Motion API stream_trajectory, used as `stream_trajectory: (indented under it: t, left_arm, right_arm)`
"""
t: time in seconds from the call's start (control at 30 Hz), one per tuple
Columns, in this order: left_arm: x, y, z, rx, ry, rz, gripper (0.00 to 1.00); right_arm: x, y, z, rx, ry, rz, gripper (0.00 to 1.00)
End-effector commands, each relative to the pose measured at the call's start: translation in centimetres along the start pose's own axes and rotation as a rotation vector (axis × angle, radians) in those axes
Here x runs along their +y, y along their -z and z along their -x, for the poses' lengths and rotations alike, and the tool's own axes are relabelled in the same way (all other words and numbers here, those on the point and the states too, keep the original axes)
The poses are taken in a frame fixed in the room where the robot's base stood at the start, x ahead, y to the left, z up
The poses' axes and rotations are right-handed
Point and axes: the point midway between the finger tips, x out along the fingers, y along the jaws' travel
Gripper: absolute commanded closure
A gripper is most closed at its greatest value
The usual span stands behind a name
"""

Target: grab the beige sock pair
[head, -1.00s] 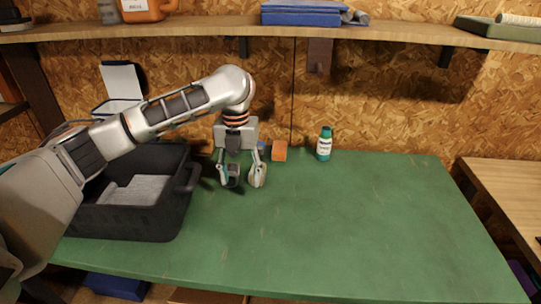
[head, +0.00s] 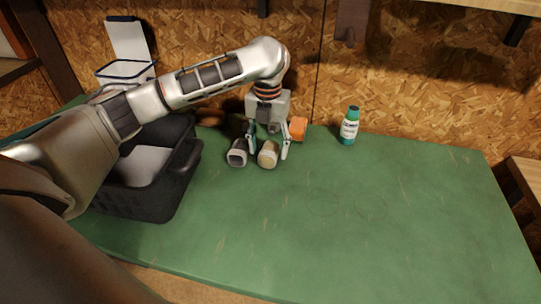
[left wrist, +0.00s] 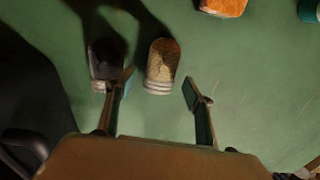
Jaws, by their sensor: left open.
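The beige sock pair (head: 268,155) is a short rolled bundle on the green table. It shows upright in the left wrist view (left wrist: 162,65), with its ribbed end toward my gripper. My left gripper (head: 268,149) is open and points down at it. In the head view one finger stands on each side of the beige pair. In the left wrist view the fingertips (left wrist: 158,81) lie left and right of its near end, with nothing gripped. A dark grey sock pair (head: 237,153) lies just left, close to the left finger; it also shows in the left wrist view (left wrist: 105,60). My right gripper is not in view.
A black crate (head: 187,165) stands left of the socks, under my arm. An orange object (head: 298,128) is behind the gripper to the right. A green-and-white bottle (head: 349,127) stands near the back wall. The table (head: 370,215) is clear to the right and front.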

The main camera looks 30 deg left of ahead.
Motion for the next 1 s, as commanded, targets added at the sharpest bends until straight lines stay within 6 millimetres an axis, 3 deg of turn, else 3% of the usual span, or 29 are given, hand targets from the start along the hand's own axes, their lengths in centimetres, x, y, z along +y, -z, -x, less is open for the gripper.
stream_trajectory:
  t: [0.03,0.13,0.4,0.57,1.0]
  left_arm:
    - [0.1,0.3,-1.7,0.010,-0.003,0.000,0.47]
    - [0.1,0.2,-2.8,0.007,-0.002,0.000,0.47]
    - [0.1,0.1,-2.7,0.001,-0.001,0.000,0.47]
    - [0.1,0.1,-2.7,0.001,-0.001,0.000,0.89]
    - [0.1,0.2,-2.3,0.000,-0.001,0.000,0.89]
  right_arm:
    - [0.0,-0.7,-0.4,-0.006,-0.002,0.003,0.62]
    - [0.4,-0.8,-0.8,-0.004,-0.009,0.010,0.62]
    - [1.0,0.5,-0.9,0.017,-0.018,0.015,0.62]
    - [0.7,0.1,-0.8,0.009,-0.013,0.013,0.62]
    - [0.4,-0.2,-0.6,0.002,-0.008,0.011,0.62]
